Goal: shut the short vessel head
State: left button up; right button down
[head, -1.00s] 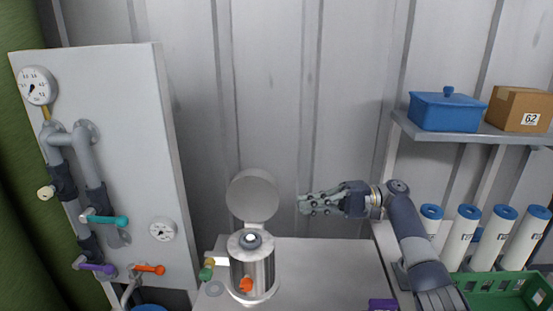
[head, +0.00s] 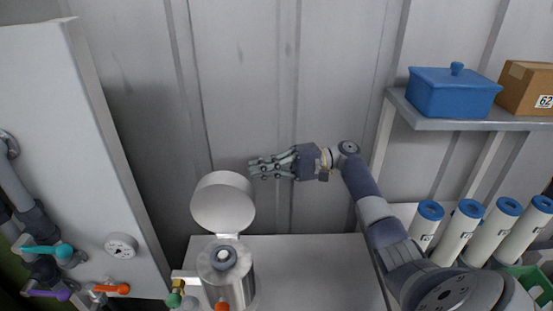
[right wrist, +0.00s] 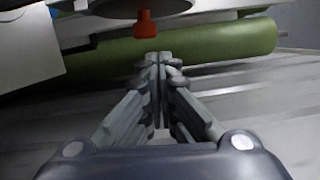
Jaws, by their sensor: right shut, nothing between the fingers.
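The short vessel (head: 229,284) is a silver metal cylinder on the grey bench, low in the head view. Its round head (head: 222,206) stands open, tipped up on the hinge at the back. The grey membrane top (head: 223,258) shows inside the open mouth. My right gripper (head: 252,169) is shut and empty, up and to the right of the raised head and apart from it. In the right wrist view its fingers (right wrist: 157,62) are closed together. My left gripper is not in view.
A grey panel (head: 75,130) with a gauge and coloured valve handles stands left of the vessel. The bench top (head: 310,270) right of the vessel is clear. White cylinders with blue caps (head: 462,225) and a shelf (head: 470,122) with a blue box (head: 452,92) are at the right.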

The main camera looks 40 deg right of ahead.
aim_at(227, 193)
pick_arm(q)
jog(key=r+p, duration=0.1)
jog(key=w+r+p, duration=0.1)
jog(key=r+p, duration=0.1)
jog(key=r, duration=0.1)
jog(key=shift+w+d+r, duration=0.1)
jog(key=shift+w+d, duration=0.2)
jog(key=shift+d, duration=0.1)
pick_arm(e)
jog(key=a, duration=0.1)
jog(key=s+a, duration=0.1)
jog(key=a, duration=0.1)
jog(key=s+a, duration=0.1)
jog(key=a, duration=0.1)
jog(key=shift+r, duration=0.2)
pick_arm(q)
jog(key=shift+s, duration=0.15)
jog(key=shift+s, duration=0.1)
pick_arm(e)
jog(key=shift+a, duration=0.1)
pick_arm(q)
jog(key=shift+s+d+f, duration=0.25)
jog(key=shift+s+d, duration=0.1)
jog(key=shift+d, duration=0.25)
pick_arm(e)
jog(key=shift+s+a+r+n, duration=0.15)
jog(key=shift+s+r+n, duration=0.15)
jog(key=shift+n, duration=0.3)
